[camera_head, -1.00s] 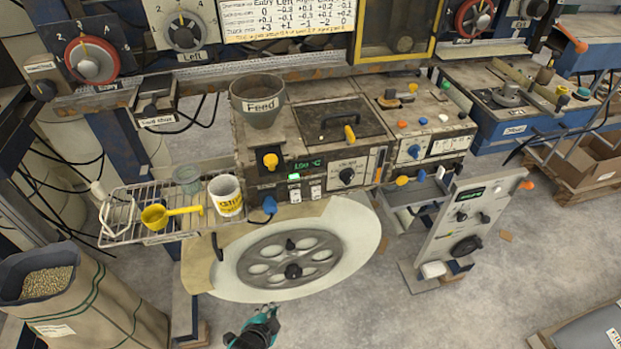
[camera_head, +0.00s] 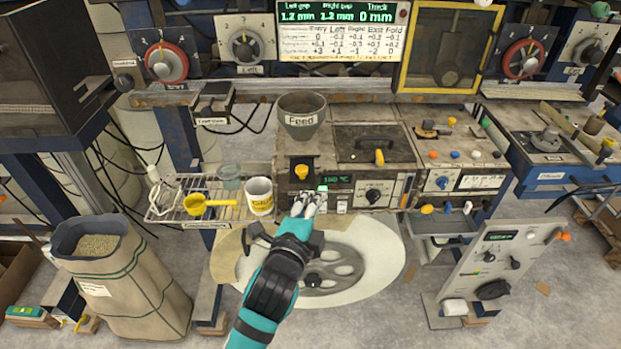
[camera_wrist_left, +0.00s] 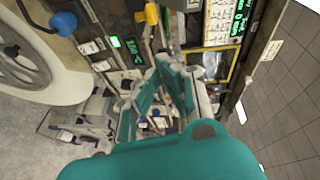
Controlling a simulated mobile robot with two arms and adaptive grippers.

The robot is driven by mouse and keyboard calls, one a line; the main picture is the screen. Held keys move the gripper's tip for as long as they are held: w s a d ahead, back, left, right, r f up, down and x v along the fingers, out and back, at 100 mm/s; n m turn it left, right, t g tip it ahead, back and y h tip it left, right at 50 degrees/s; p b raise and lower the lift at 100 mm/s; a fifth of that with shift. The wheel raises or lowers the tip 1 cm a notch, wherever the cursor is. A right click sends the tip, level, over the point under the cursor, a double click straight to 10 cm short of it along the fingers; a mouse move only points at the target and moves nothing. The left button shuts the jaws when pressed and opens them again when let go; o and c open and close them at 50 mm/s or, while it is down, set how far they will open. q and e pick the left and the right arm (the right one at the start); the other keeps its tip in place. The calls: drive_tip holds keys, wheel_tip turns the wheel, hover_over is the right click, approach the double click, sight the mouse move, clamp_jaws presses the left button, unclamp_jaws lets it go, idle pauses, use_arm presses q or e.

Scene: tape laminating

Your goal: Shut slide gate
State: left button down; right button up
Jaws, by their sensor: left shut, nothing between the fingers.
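The feed hopper (camera_head: 302,117) is a grey cup labelled "Feed" on top of the machine. Below it a yellow knob (camera_head: 301,171) stands out from a dark plate on the machine's front; I take this for the slide gate's handle. The yellow knob also shows at the top of the left wrist view (camera_wrist_left: 151,14). My left gripper (camera_head: 309,204) is shut and empty, just below and slightly right of the knob, in front of the panel and apart from the knob as far as I can see. My right gripper is in neither view.
A wire shelf (camera_head: 163,213) with a yellow scoop (camera_head: 206,204) and a white cup (camera_head: 259,195) sits left of the gripper. A blue knob (camera_wrist_left: 63,22) shows in the wrist view. A control stand (camera_head: 493,268) is at right.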

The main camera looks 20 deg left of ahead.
sight(309, 176)
use_arm(q)
drive_tip(key=w+a+f+p, duration=0.1)
drive_tip(key=w+a+p, duration=0.1)
drive_tip(key=w, duration=0.4)
drive_tip(key=shift+w+a, duration=0.25)
drive_tip(key=shift+w, duration=0.05)
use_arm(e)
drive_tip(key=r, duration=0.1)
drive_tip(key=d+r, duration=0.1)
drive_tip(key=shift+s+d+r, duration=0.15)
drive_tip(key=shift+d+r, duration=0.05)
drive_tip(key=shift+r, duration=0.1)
use_arm(q)
drive_tip(key=shift+f, duration=0.1)
drive_tip(key=shift+w, duration=0.1)
drive_tip(key=w, duration=0.2)
drive_tip(key=w+a, duration=0.1)
drive_tip(key=w, duration=0.1)
drive_tip(key=shift+w+a+p, duration=0.2)
drive_tip(key=shift+w+p, duration=0.2)
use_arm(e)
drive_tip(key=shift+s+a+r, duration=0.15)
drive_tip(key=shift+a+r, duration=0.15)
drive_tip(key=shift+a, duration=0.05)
use_arm(q)
drive_tip(key=shift+s, duration=0.1)
